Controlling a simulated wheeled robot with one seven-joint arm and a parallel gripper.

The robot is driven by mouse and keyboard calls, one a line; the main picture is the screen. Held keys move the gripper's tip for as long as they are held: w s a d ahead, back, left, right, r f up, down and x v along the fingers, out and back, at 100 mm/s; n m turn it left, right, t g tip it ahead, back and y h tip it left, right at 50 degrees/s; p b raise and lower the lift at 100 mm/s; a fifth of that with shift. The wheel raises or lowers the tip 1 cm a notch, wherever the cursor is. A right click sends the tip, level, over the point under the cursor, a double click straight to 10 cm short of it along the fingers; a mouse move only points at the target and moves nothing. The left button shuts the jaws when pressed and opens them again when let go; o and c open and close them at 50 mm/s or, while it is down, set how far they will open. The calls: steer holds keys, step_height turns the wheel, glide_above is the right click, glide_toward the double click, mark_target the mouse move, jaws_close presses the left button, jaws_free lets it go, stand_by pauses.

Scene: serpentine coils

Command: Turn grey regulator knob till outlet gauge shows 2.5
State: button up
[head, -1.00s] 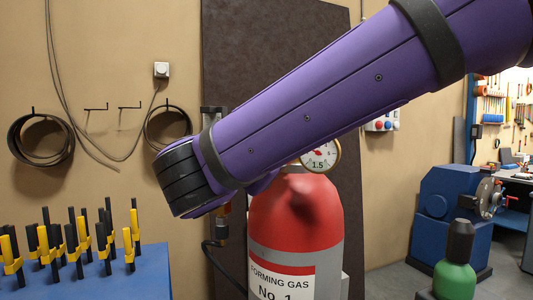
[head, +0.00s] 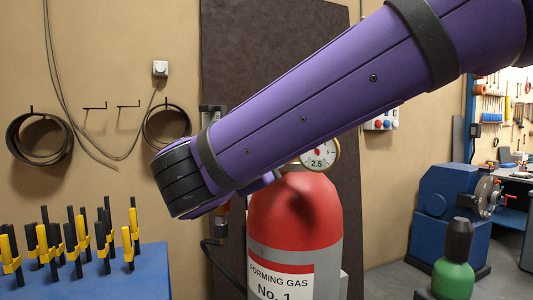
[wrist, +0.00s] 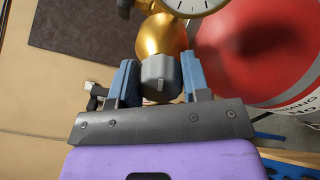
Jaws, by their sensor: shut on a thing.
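The grey regulator knob (wrist: 157,78) sits on the brass regulator body (wrist: 162,36) in the wrist view. My gripper (wrist: 159,82) has its two blue fingers on either side of the knob and is shut on it. In the head view my purple arm hides the knob and the regulator. One gauge (head: 320,154) shows past my arm, above the red cylinder, and its display reads 2.5. Part of a gauge dial (wrist: 205,4) also shows at the top of the wrist view, cut off by the edge.
The red and grey gas cylinder (head: 296,215), labelled Forming Gas No. 1, stands below my arm. A blue table (head: 150,270) with several yellow and black clamps is at the left. A green cylinder (head: 454,278) and a blue machine (head: 445,205) are at the right.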

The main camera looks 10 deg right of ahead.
steer(key=o, duration=0.9)
steer(key=shift+s, duration=0.1)
steer(key=v, duration=1)
steer(key=shift+s+a+f, duration=0.1)
steer(key=shift+s+a, duration=0.15)
steer(key=shift+a, duration=0.05)
steer(key=shift+d, duration=0.1)
